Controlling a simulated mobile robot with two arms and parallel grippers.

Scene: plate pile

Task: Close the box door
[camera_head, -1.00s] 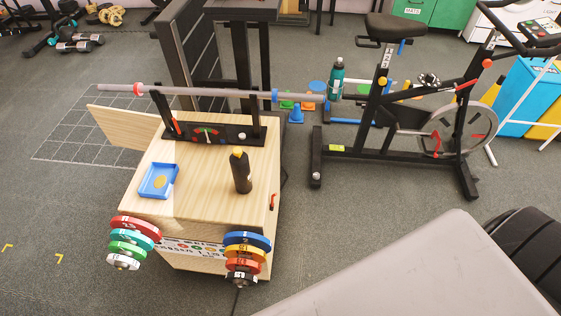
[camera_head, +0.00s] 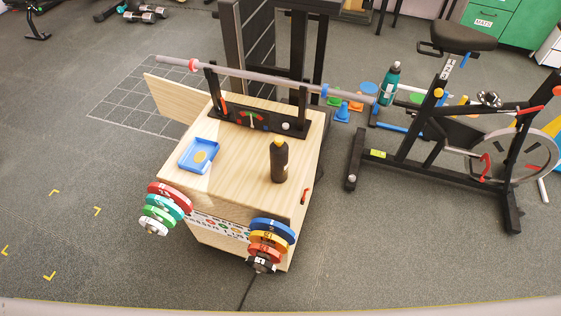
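The wooden box (camera_head: 235,180) stands on the grey floor near the middle of the view. Its door (camera_head: 171,102) looks like the flat wooden panel sticking out from the box's far left side, swung open. A bottle (camera_head: 279,162) and a blue tray (camera_head: 199,155) with a yellow disc sit on top. A bar on a black rack (camera_head: 248,115) spans the back of the top. A small red handle (camera_head: 305,196) is on the right side. Neither of my grippers is in view. The inside of the box is hidden.
Coloured weight plates (camera_head: 166,207) hang at the front left, more plates (camera_head: 268,243) at the front right. An exercise bike (camera_head: 450,130) stands to the right. A black frame (camera_head: 272,45) is behind the box. Floor is clear left and in front.

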